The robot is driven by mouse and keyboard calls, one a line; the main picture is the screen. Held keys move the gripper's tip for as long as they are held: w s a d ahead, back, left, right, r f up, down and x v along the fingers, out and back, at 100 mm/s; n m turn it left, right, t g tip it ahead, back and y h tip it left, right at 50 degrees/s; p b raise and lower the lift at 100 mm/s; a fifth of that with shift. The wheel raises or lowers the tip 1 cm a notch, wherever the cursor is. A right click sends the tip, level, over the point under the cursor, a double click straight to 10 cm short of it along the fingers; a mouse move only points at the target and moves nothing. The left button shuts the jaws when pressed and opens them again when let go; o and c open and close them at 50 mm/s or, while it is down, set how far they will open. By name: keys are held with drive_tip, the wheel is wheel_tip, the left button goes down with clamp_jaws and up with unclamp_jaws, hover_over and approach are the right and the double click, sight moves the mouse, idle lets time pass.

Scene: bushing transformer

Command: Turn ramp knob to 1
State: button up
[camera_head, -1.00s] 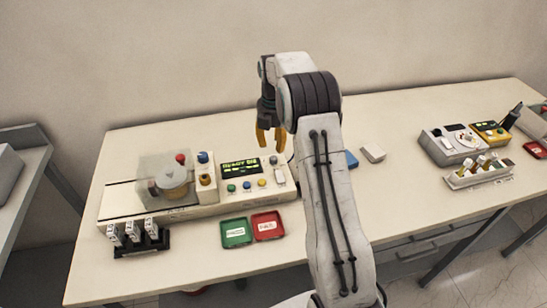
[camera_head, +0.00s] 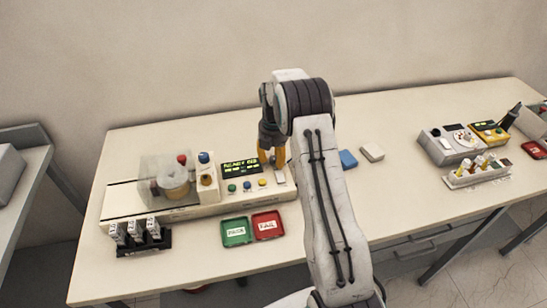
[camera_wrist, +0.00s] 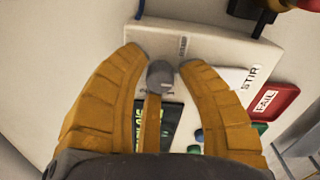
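The ramp knob looks to be the small grey knob (camera_wrist: 160,74) on the cream control box (camera_wrist: 225,45) in the wrist view; the small label beside it is too blurred to read. In the head view my gripper (camera_head: 272,158) is low at the back right part of the control box (camera_head: 207,208), beside the lit green display (camera_head: 241,168). The knob is hidden there behind my gripper.
Green PASS (camera_head: 236,232) and red FAIL (camera_head: 267,225) trays sit in front of the box. A clear-covered pot (camera_head: 172,180) stands at left. Blue (camera_head: 348,159) and white (camera_head: 372,152) blocks lie right of my arm.

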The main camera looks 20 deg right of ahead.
drive_tip(key=shift+c, duration=0.3)
clamp_jaws()
drive_tip(key=m+b, duration=0.1)
drive_tip(key=m, duration=0.2)
drive_tip(key=shift+f+b, duration=0.15)
drive_tip(key=shift+b, duration=0.2)
drive_tip(key=m+b, duration=0.1)
drive_tip(key=m, duration=0.1)
drive_tip(key=shift+m, duration=0.3)
drive_tip(key=m+b, duration=0.1)
drive_tip(key=m, duration=0.4)
drive_tip(key=shift+s+m, duration=0.1)
drive_tip(key=shift+m, duration=0.6)
